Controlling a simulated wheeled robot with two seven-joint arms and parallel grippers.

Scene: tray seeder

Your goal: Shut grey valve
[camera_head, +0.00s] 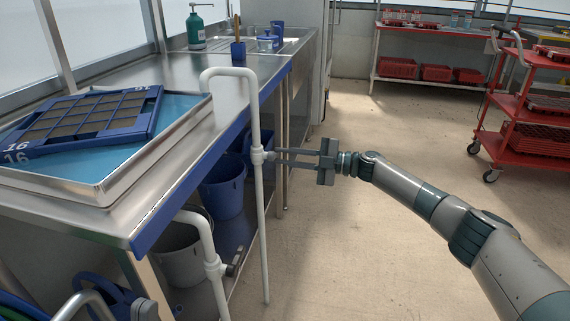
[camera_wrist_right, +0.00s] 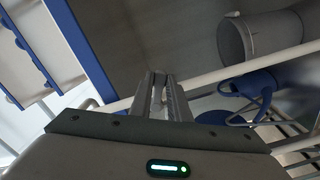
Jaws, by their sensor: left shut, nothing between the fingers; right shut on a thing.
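Two white standpipes rise beside the metal bench. The taller, farther pipe (camera_head: 254,110) has a valve (camera_head: 257,155) partway up. My right gripper (camera_head: 277,157) reaches it from the right, with its fingers shut on the valve's handle. In the right wrist view, a pale grey handle (camera_wrist_right: 157,95) shows between the fingers. The fingers mostly hide it, so its exact angle is hard to tell. The shorter, nearer pipe (camera_head: 206,240) carries a valve with a dark grey lever (camera_head: 236,262), which nothing touches. My left gripper is not in view.
A metal tray (camera_head: 105,185) with a blue seed tray (camera_head: 82,120) rests on the bench (camera_head: 190,150). A blue bucket (camera_head: 222,193) and a grey bucket (camera_head: 176,250) stand below. The floor to the right is clear up to a red cart (camera_head: 520,107).

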